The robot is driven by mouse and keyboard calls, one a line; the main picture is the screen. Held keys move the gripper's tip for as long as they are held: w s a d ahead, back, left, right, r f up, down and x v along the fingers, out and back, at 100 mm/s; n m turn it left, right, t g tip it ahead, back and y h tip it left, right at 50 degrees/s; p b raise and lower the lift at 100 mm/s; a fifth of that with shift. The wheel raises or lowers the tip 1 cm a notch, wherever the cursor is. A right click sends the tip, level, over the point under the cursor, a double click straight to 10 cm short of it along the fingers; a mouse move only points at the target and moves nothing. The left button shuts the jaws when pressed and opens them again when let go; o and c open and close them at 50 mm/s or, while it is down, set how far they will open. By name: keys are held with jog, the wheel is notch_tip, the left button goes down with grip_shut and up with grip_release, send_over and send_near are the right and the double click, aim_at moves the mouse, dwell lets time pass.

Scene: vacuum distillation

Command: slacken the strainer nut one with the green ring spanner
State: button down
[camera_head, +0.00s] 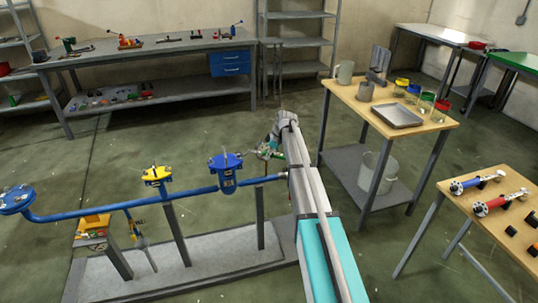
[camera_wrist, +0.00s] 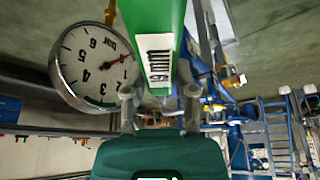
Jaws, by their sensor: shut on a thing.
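My gripper (camera_wrist: 158,98) is shut on the green ring spanner (camera_wrist: 165,20), whose broad green handle with a white label runs up out of the top of the wrist view. The ring end is out of that view. In the head view my gripper (camera_head: 272,143) is at the right end of the blue pipe line, partly hidden by my arm. A blue strainer body (camera_head: 225,172) with a blue top hangs in the line to its left. I cannot make out strainer nut one, nor whether the spanner touches any nut.
A round pressure gauge (camera_wrist: 95,68) is close left of the spanner in the wrist view. The blue pipe (camera_head: 110,208) runs left past a yellow-topped fitting (camera_head: 157,175). A wooden table (camera_head: 438,125) with jars and a tray stands right. Green floor lies open behind.

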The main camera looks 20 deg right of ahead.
jog(key=shift+r+p, duration=1.35)
jog(key=shift+r, duration=0.2)
notch_tip(320, 180, up, 4)
jog(key=p, duration=0.4)
jog(key=shift+d, duration=0.1)
